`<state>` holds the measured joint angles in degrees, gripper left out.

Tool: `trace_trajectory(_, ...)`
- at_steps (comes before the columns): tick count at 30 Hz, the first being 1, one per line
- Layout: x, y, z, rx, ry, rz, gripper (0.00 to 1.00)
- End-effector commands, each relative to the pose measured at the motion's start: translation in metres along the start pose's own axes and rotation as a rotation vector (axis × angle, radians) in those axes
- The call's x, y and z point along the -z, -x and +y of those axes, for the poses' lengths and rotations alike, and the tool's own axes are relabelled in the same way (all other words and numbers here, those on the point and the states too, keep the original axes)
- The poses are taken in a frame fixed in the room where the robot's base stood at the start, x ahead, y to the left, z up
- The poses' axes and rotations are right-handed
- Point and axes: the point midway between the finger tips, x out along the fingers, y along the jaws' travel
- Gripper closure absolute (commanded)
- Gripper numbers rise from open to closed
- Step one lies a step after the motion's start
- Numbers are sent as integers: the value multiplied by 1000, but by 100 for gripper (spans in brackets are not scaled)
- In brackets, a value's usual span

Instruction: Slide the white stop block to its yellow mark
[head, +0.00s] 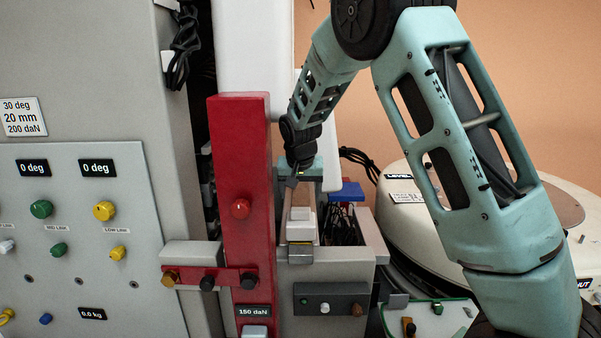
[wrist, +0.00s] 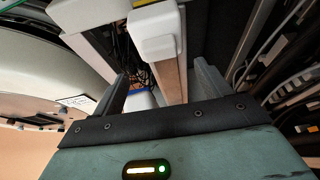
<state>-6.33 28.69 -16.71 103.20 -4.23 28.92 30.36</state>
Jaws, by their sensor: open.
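The white stop block (head: 300,226) sits on a narrow rail with a brown top (head: 298,196), at the rail's near end in the head view. It also shows in the wrist view (wrist: 155,32), at the top, with the brown strip running below it. My gripper (head: 294,181) is over the far part of the rail, apart from the block. In the wrist view my gripper (wrist: 163,88) has its two dark fingers spread either side of the rail, with nothing held.
A tall red post (head: 243,170) stands close left of the rail, beside a grey control panel (head: 80,200). A bin of dark cables (head: 342,232) and a blue piece (head: 347,191) are right of the rail. A round white machine (head: 410,195) stands farther right.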

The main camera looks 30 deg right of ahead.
Motion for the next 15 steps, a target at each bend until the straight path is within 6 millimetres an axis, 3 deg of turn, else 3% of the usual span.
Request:
trace_trajectory(9, 0, 68, 0, 3, 1, 3, 24)
trace_trajectory(15, 0, 91, 0, 0, 0, 1, 24)
